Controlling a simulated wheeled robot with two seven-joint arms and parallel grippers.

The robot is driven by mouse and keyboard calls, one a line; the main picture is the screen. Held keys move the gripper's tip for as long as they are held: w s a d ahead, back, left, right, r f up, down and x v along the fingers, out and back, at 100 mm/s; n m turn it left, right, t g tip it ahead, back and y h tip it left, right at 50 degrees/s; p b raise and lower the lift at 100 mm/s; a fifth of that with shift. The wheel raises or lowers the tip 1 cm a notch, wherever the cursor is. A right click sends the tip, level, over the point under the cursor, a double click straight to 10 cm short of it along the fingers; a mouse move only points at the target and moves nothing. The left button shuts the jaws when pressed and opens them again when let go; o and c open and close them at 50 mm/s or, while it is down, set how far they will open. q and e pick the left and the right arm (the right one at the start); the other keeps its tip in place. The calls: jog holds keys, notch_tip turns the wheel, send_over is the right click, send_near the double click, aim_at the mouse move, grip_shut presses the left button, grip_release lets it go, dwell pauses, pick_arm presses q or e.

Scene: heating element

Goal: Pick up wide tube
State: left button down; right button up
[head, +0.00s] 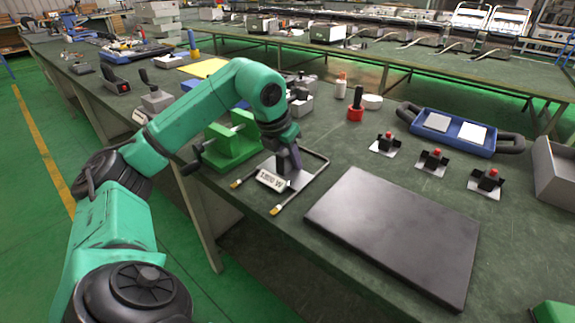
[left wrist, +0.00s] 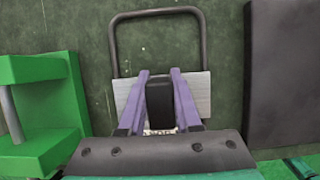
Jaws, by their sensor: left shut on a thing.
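The wide tube is a grey U-shaped heating tube (head: 317,172) with brass-coloured ends, lying on the near table. Its rounded bend shows at the top of the left wrist view (left wrist: 116,46). A light metal plate (left wrist: 200,92) lies across the tube's legs, and a black block (left wrist: 159,103) rises from it. A white label (head: 271,181) faces the table's front edge. My left gripper (head: 289,160) points down over the plate, its purple fingers (left wrist: 160,90) on both sides of the black block, shut on it. The gripper hides part of the tube. My right gripper is not in view.
A green fixture (head: 232,147) stands close to the left of the tube. A dark flat slab (head: 398,225) lies to the right. Three small red-topped switches (head: 434,159) and a blue tray (head: 452,131) are farther right.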

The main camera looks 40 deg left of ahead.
pick_arm(q)
jog(key=shift+r, duration=0.1)
dwell(0.4)
notch_tip(320, 180, up, 20)
jog(key=p, duration=0.8)
